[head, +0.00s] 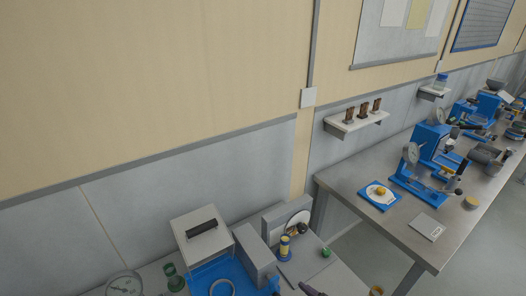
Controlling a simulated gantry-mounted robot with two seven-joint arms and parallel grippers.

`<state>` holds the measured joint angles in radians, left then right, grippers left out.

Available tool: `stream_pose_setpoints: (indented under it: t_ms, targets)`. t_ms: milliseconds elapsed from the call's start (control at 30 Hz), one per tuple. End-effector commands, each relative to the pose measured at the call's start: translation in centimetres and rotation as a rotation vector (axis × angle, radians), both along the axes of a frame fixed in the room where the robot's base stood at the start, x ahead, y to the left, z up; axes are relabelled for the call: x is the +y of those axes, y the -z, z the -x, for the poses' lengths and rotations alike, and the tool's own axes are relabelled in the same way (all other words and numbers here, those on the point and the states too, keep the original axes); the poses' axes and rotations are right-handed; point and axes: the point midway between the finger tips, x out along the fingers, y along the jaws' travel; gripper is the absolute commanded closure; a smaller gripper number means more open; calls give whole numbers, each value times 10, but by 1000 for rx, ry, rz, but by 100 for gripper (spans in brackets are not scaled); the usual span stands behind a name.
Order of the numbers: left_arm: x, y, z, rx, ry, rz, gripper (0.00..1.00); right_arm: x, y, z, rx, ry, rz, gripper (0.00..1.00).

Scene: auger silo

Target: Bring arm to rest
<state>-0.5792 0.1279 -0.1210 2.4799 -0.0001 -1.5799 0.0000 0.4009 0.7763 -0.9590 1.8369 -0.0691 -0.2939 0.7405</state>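Neither of my arms nor grippers can be made out in the head view. A low grey bench (345,278) at the bottom carries a grey box with a black handle (202,232), a blue part (222,278) with a pale ring, and a grey housing with a round dial face (288,222). A blue and yellow cylinder (284,247) stands in front of the housing. The bottom edge of the picture cuts off the near part of the bench.
A long metal table (350,180) on the right holds blue machines (430,150), a blue-edged plate (380,195) and a pale square (427,227). A wall shelf (355,123) holds several brown items. Floor shows between bench and table.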

Motion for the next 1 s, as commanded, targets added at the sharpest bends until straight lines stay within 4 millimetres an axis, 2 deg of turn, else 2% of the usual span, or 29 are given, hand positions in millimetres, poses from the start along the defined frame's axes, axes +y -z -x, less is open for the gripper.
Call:
stream_pose_setpoints:
  t_ms: [33, 100, 200, 267, 500, 700, 833, 900, 1000]
  targets:
    - [0, 0, 0, 0, -1, 1, 50, 18, -1, 16, 20, 32, -10, 35]
    - [-1, 0, 0, 0, -2, 3, 50, 29, -6, 33, 51, 97, 4, 35]
    - [-1, 0, 0, 1, -5, 5, 50, 26, -10, 57, 125, 203, 41, 35]
    - [-1, 0, 0, 1, -5, 6, 50, 16, -9, 73, 188, 267, 70, 35]
    - [-3, 0, 0, 1, -10, 13, 50, -52, 8, 150, 484, 459, 209, 35]
    - [-2, 0, 0, 1, -9, 11, 50, -100, 21, 218, 710, 538, 300, 35]
    - [-2, 0, 0, 1, -7, 10, 50, -124, 25, 262, 846, 569, 349, 35]
    - [-1, -23, 0, 7, -7, 7, 50, -122, -2, 256, 829, 562, 349, 35]
    - [-1, -45, 2, 6, -4, 4, 50, -122, -22, 256, 827, 562, 349, 35]
